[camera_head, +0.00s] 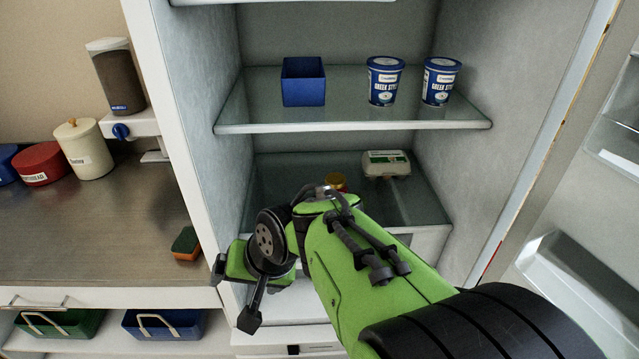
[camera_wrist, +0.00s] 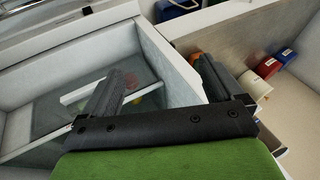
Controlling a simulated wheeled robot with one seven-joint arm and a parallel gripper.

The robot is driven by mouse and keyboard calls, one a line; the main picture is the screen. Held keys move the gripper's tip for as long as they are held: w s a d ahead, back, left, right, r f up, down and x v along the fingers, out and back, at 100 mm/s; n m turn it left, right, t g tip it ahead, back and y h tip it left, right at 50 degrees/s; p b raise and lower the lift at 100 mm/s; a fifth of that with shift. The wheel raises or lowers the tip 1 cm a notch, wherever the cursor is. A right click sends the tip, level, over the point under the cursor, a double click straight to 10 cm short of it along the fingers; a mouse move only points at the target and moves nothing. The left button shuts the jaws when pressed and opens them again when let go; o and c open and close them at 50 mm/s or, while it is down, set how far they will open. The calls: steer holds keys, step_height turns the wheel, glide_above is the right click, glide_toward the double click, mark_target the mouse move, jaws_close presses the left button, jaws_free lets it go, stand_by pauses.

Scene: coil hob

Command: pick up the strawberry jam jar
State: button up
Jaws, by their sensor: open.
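A jar with a yellow-gold lid (camera_head: 335,181), likely the strawberry jam jar, stands on the fridge's lower glass shelf (camera_head: 275,180). My arm hides most of it, and I cannot read a label. In the wrist view a small blurred reddish patch (camera_wrist: 131,82) shows beside my left finger; I cannot tell whether it is the jar. My gripper (camera_head: 233,294) is open and empty, left of the jar and apart from it, low in front of the fridge's left edge. In the wrist view its fingers (camera_wrist: 161,66) are spread, with the fridge wall's edge between them.
An egg carton (camera_head: 387,164) sits right of the jar. A blue box (camera_head: 303,82) and two yogurt tubs (camera_head: 384,82) stand on the upper shelf (camera_head: 350,126). The fridge door (camera_head: 590,200) is open at right. A counter (camera_head: 90,230) with a sponge (camera_head: 186,243) lies left.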

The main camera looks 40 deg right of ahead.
steer(key=w+d+f+m+t+y+b, duration=0.2)
steer(key=w+d+f+m, duration=0.3)
steer(key=w+d+m, duration=0.25)
steer(key=m+t+h+b, duration=0.3)
steer(key=m+t+h, duration=0.6)
steer(key=m, duration=1.5)
glide_toward(332, 175)
steer(key=shift+n+t+y, duration=0.35)
steer(key=shift+t+y, duration=0.05)
steer(key=shift+y, duration=0.2)
steer(key=x, duration=0.6)
steer(key=b+x, duration=0.1)
steer(key=x, duration=0.3)
steer(key=shift+d+f, duration=0.3)
steer(key=shift+f, duration=0.1)
steer(key=shift+s+r, duration=0.1)
steer(key=shift+s, duration=0.05)
steer(key=shift+c, duration=0.6)
steer(key=c, duration=1.2)
steer(key=shift+c, duration=0.9)
